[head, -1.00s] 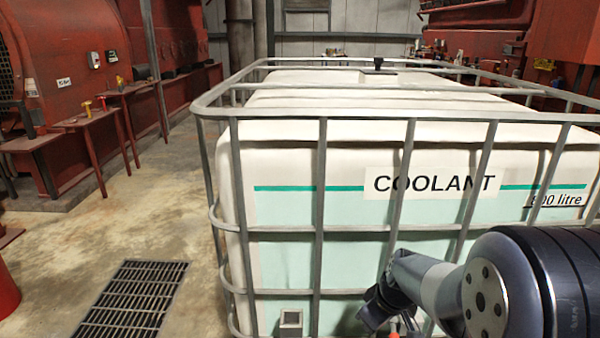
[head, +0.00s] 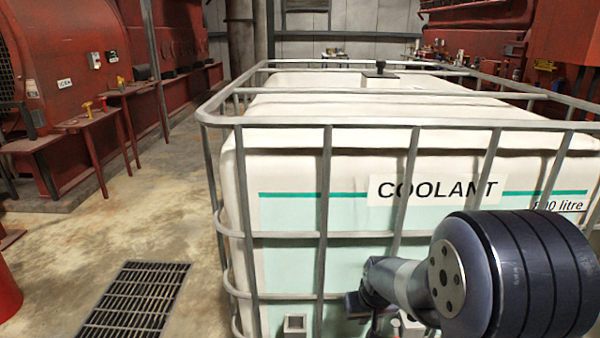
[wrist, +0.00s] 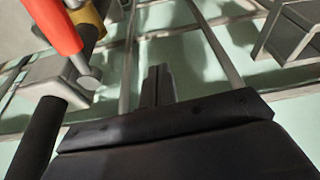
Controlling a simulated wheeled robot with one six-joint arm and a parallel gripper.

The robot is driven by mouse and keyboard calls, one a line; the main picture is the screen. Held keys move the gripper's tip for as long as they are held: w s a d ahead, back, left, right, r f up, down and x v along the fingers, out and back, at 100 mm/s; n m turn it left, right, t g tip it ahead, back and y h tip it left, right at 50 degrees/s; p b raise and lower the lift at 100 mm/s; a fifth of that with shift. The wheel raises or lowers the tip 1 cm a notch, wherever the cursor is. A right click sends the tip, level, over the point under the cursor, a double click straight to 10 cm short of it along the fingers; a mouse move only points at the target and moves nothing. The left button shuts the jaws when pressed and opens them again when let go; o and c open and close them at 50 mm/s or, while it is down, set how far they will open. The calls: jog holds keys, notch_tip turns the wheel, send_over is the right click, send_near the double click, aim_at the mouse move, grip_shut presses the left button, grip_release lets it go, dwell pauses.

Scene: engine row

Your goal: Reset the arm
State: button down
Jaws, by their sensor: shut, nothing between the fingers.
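My gripper (wrist: 158,84) shows in the wrist view with its two dark fingers together and nothing between them. It is in front of the cage bars of the coolant tank (head: 290,205). In the head view my arm reaches in from the lower right, folded low before the tank's front face. The dark gripper end is near the bottom of the picture there, and its fingertips cannot be made out. In the wrist view an orange-red handle-like part (wrist: 52,24) with a yellow piece (wrist: 88,22) is at the upper left, apart from the fingers.
The tank's grey cage fills the middle and right of the head view, close to my arm. A floor grate (head: 132,300) lies at the left on open concrete. Benches (head: 85,122) stand along the red engine (head: 70,60) at the far left.

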jog(key=shift+w+d+r+m, duration=0.1)
jog(key=shift+w+r+m, duration=0.15)
jog(key=shift+r+m, duration=0.3)
jog(key=shift+s+f, duration=0.1)
